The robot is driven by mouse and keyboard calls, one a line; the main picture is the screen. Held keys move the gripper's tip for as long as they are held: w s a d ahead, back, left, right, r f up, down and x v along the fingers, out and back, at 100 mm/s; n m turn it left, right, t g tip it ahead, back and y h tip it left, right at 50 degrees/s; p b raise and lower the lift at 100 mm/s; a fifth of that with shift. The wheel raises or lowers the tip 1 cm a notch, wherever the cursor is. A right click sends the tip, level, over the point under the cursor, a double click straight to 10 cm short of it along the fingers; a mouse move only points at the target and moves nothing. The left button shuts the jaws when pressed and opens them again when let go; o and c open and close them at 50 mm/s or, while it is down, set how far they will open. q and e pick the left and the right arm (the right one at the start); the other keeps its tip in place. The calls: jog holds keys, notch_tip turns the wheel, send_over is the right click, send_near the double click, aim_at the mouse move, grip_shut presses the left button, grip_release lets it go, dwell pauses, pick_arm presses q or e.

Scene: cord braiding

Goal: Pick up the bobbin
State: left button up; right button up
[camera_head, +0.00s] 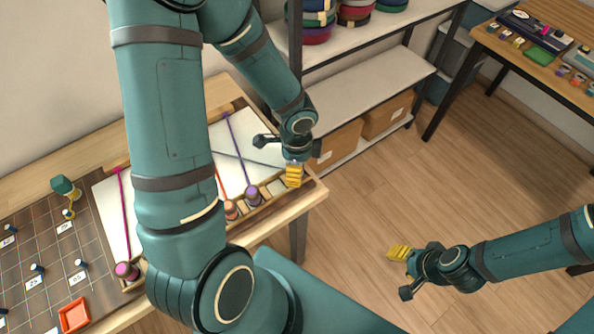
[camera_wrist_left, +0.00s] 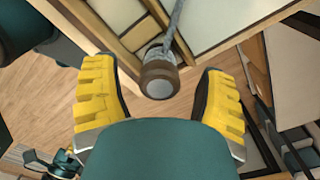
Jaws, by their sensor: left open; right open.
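My left gripper (camera_head: 293,175) is over the right end of the braiding board (camera_head: 118,226). In the left wrist view its two yellow fingers (camera_wrist_left: 160,105) are open. A brown bobbin (camera_wrist_left: 158,78) with a grey cord (camera_wrist_left: 174,25) shows between and slightly beyond them, with a gap on each side. In the head view that bobbin is hidden by the gripper, while its grey cord (camera_head: 240,158) crosses the white board. Purple (camera_head: 253,195), orange-brown (camera_head: 231,210) and magenta (camera_head: 126,270) bobbins sit along the front edge. My right gripper (camera_head: 398,253) is open and empty above the floor.
A gridded mat (camera_head: 45,250) with small pegs, number labels and an orange tray (camera_head: 75,315) lies at left. A shelf (camera_head: 350,90) with cord spools and cardboard boxes (camera_head: 388,115) stands behind. Another table (camera_head: 545,65) is at upper right. The floor between is clear.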

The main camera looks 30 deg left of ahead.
pick_arm(q)
jog(key=shift+f, duration=0.7)
jog(key=shift+r, duration=0.1)
grip_shut()
jog(key=shift+r, duration=0.1)
notch_tip(320, 180, up, 10)
jog(key=p, duration=0.3)
jog(key=shift+p, duration=0.4)
